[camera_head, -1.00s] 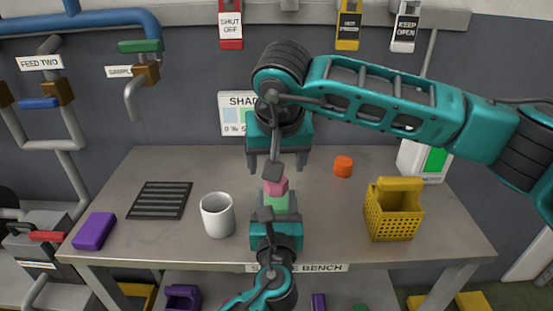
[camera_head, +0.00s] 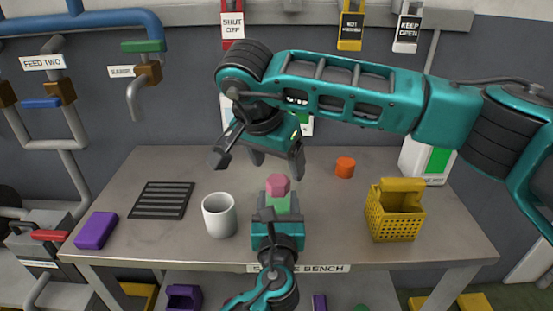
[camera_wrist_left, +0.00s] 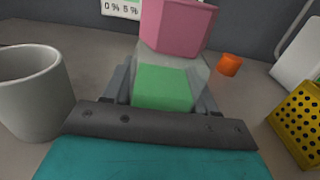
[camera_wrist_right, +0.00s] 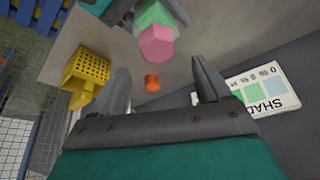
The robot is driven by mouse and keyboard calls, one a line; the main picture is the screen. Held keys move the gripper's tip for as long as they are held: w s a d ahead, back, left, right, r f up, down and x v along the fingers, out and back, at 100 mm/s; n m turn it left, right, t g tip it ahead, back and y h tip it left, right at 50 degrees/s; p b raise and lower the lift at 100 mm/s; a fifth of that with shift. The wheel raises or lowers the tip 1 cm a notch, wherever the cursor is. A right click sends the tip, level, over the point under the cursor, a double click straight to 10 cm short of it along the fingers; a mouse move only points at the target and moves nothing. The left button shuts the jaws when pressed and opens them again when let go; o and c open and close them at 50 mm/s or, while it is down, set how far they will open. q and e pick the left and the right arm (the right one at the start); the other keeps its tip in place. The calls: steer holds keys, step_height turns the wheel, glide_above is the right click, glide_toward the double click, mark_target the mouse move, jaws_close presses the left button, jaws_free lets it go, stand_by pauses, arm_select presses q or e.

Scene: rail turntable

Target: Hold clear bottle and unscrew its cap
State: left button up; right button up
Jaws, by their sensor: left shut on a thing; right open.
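The clear bottle (camera_wrist_left: 165,85) has green contents and a pink faceted cap (camera_head: 278,185) on top. It stands upright at the middle of the bench, and the bottle also shows in the right wrist view (camera_wrist_right: 155,14). My left gripper (camera_head: 277,212) is shut on the bottle's body from the front. The pink cap fills the top of the left wrist view (camera_wrist_left: 178,25). My right gripper (camera_head: 276,165) is open and empty, tilted, above and behind the cap, apart from it. In the right wrist view the cap (camera_wrist_right: 156,44) lies beyond the open fingers.
A white mug (camera_head: 219,215) stands left of the bottle. A yellow perforated basket (camera_head: 395,215) and an orange cylinder (camera_head: 345,167) are on the right. A black grille (camera_head: 160,201) and a purple block (camera_head: 96,230) lie on the left. The bench around the orange cylinder is clear.

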mark_target(278, 180)
steer(key=shift+f, duration=0.15)
steer(key=shift+f, duration=1.9)
steer(key=c, duration=1.3)
steer(key=n+y, duration=0.1)
steer(key=n, duration=0.1)
steer(key=n+y, duration=0.1)
steer(key=n, duration=0.2)
steer(key=shift+d+n+t, duration=0.2)
steer(key=shift+n+t, duration=0.1)
steer(key=shift+c, duration=0.2)
steer(key=shift+n, duration=0.4)
